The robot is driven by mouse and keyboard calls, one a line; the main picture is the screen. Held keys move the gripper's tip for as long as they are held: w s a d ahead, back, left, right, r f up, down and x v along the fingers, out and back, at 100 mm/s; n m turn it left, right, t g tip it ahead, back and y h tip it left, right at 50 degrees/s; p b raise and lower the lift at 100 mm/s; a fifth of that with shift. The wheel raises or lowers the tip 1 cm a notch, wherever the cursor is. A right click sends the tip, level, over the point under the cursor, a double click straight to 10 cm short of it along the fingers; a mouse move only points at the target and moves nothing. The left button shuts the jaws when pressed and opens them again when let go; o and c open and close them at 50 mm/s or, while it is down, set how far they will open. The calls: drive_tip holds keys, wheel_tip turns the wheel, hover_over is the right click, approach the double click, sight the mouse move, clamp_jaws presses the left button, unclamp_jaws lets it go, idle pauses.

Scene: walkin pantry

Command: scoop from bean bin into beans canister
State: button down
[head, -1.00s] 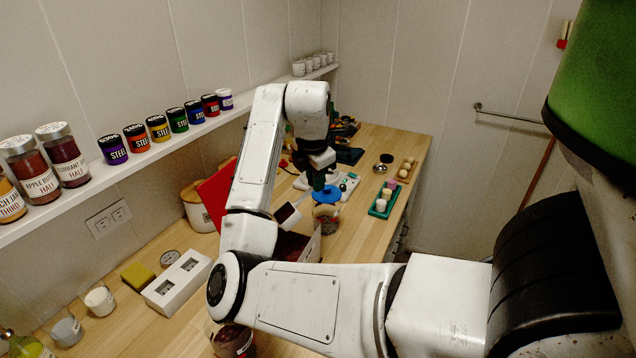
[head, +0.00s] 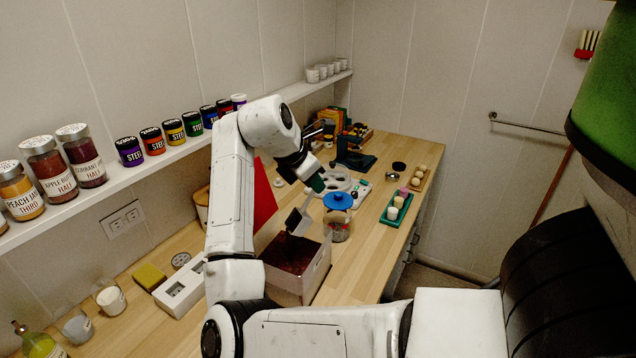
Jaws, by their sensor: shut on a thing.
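My gripper (head: 316,184) is shut on the handle of a pale scoop (head: 297,221). The scoop hangs tilted over the bean bin (head: 316,276), an open box holding dark red beans (head: 291,253). I cannot tell whether the scoop holds beans or touches them. Just right of the scoop, behind the bin, stands a clear canister (head: 338,232) with a blue top (head: 338,201), which I take for the beans canister. I cannot tell whether the blue top is a lid or a funnel.
A red board (head: 264,195) leans behind the arm. A green tray (head: 403,208) with small pots stands to the right of the canister. A white two-hole block (head: 180,287) and a yellow sponge (head: 149,276) lie at left. Jars line the shelf. The right front counter is clear.

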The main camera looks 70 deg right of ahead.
drive_tip(key=shift+w+a+r, duration=0.15)
drive_tip(key=shift+w+a, duration=0.1)
drive_tip(key=shift+w, duration=0.05)
drive_tip(key=shift+w+a+r+g+h, duration=0.1)
drive_tip(key=shift+w+a+g+h, duration=0.9)
drive_tip(key=shift+h, duration=0.2)
drive_tip(key=w+a+f+n+g+h, duration=0.1)
drive_tip(key=w+a+f+g+h, duration=0.1)
drive_tip(key=w+a+g+h, duration=0.3)
drive_tip(key=shift+w+a+n+g+h+b, duration=0.3)
drive_tip(key=shift+w+a+h+b, duration=0.1)
drive_tip(key=shift+w+a+h, duration=0.5)
idle(0.5)
drive_tip(key=shift+r, duration=0.15)
idle(0.4)
wheel_tip(320, 180, up, 4)
drive_tip(key=shift+w+f+p, duration=0.1)
drive_tip(key=shift+p, duration=0.3)
